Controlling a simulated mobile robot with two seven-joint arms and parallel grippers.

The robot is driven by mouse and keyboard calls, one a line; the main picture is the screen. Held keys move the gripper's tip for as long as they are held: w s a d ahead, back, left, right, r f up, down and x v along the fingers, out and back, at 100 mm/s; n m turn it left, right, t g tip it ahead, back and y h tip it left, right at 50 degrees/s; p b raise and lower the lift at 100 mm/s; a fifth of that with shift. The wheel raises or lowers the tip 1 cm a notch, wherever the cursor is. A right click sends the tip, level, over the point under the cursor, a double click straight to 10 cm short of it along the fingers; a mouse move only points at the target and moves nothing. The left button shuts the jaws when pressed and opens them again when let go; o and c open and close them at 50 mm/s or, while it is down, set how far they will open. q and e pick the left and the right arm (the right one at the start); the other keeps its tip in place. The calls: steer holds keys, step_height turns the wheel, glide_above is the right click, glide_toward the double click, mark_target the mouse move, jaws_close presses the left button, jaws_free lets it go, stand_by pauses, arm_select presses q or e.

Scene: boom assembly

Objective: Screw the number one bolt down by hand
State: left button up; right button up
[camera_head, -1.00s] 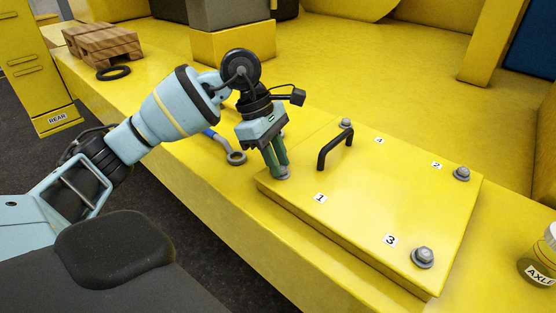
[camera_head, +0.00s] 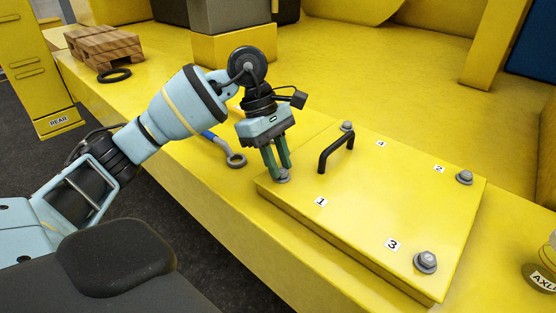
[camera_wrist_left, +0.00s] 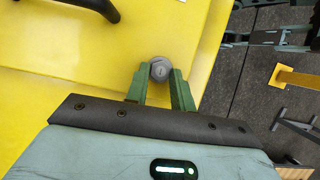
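The number one bolt (camera_head: 283,176) is a grey bolt at the near left corner of the yellow cover plate (camera_head: 370,215), next to the "1" label (camera_head: 320,202). My left gripper (camera_head: 281,174) points down at it, with one green finger on each side of its head. In the left wrist view, the bolt head (camera_wrist_left: 160,69) sits between the left gripper's fingertips (camera_wrist_left: 160,74), which appear to touch it on both sides. The bolt's shank is hidden. My right gripper is not in view.
Other bolts stand at the "3" label (camera_head: 425,262), the "2" label (camera_head: 464,177) and the far corner (camera_head: 347,127). A black handle (camera_head: 336,153) rises from the plate. A wrench (camera_head: 228,151) lies left of my gripper. A jar (camera_head: 542,262) stands at the right edge.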

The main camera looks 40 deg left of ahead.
arm_select(q)
steer(key=o, duration=0.4)
steer(key=shift+c, duration=0.2)
steer(key=v, duration=0.8)
steer(key=shift+d+f, duration=0.1)
